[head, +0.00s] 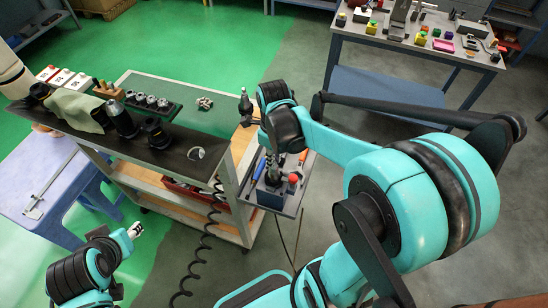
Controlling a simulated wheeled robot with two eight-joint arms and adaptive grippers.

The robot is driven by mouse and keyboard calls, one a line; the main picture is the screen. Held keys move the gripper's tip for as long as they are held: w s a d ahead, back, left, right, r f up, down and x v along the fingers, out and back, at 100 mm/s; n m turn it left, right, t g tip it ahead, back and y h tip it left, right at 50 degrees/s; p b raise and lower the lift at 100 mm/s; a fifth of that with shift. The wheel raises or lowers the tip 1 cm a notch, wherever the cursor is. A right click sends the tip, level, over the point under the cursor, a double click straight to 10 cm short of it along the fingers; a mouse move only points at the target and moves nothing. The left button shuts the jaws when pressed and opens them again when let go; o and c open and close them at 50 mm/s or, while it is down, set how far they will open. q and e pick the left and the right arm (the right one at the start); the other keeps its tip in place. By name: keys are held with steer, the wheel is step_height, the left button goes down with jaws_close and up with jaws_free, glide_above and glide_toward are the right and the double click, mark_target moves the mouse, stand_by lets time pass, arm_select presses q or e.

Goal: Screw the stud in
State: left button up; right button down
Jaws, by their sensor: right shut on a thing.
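My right gripper (272,162) points down over the small side shelf at the cart's right end. It is shut on a dark part, mostly hidden by its fingers and too small to identify. Below it is a dark blue-grey block fixture (271,196) on the side shelf. I cannot make out the stud for certain, nor whether it touches a thread. A black cone-shaped tool holder (245,106) stands upright at the cart's corner, left of my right wrist. My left gripper (134,230) is low at the left, away from the cart top; its fingers are too small to judge.
The cart's green mat (190,92) holds a rack of holders (150,101) and a small metal part (205,103). A coiled hose (205,235) hangs in front.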

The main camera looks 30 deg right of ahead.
steer(key=c, duration=1.5)
jaws_free()
steer(key=shift+o, duration=0.2)
steer(key=shift+r, duration=0.1)
step_height(320, 180, up, 12)
steer(key=s+a+f+n+t+b, duration=0.2)
steer(key=f+n+b, duration=0.3)
steer(key=n, duration=1)
steer(key=s+a+f+n+t+b, duration=0.3)
steer(key=a+f+n+t+b, duration=0.2)
steer(key=f+n, duration=0.6)
steer(key=n+b, duration=0.1)
steer(key=n, duration=0.3)
steer(key=shift+f+n, duration=0.2)
steer(key=shift+n, duration=0.1)
